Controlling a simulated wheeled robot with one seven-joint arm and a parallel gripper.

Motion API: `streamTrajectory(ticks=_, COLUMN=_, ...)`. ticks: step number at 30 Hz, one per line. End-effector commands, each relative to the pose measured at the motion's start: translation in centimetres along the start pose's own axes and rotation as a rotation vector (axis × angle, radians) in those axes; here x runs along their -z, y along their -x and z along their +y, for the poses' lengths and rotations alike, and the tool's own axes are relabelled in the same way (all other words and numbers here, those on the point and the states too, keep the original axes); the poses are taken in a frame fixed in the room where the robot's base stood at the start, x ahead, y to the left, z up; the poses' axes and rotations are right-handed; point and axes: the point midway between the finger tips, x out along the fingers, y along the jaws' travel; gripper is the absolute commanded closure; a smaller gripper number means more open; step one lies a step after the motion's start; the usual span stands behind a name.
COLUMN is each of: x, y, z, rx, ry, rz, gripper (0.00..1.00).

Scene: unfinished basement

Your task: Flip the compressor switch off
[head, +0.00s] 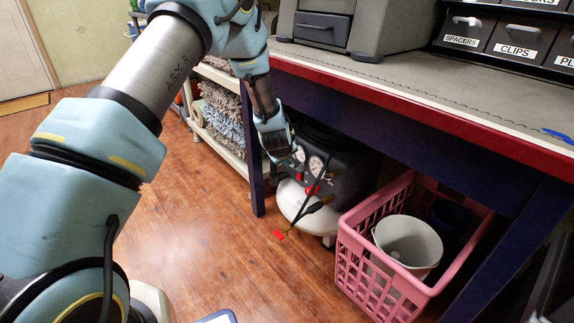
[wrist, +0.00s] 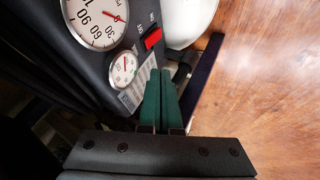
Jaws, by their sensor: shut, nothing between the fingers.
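The compressor (head: 345,165) stands on the floor under the workbench, with a black panel, round gauges and a pale tank. In the wrist view its red rocker switch (wrist: 153,39) sits on the black panel (wrist: 95,60), beside small white lettering. Which way the switch is tipped I cannot tell. My gripper (head: 298,156) is at the compressor's panel in the head view. In the wrist view its green fingers (wrist: 160,74) are shut together and empty, with their tips just below the switch and seemingly apart from it. A large gauge (wrist: 95,20) and a small gauge (wrist: 123,69) lie left of the switch.
The workbench (head: 420,105) overhangs the compressor, and its blue leg (head: 251,155) stands left of it. A pink crate (head: 362,262) holding a white bucket (head: 408,243) stands close on the right. A shelf with rolled rugs (head: 222,115) is behind left. Wooden floor (head: 200,235) is open in front.

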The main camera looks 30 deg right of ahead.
Motion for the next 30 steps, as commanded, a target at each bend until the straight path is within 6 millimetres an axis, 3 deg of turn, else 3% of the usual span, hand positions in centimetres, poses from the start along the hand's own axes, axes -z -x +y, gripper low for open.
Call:
streamTrajectory(ticks=3, x=0.2, y=1.9, z=0.6, rx=-0.001, ry=-0.001, rz=0.0, gripper=1.0)
streamTrajectory(ticks=7, x=0.2, y=2.8, z=0.7, rx=0.0, ry=-0.001, rz=0.0, gripper=1.0)
streamTrajectory(ticks=25, x=0.2, y=3.0, z=0.7, rx=0.001, ry=0.0, rz=0.0, gripper=1.0)
streamTrajectory(ticks=28, x=1.2, y=4.0, z=0.1, rx=0.011, ry=-0.006, rz=-0.003, gripper=1.0)
streamTrajectory(ticks=30, x=2.7, y=5.6, z=-1.3, rx=0.031, ry=-0.017, rz=-0.012, gripper=1.0)
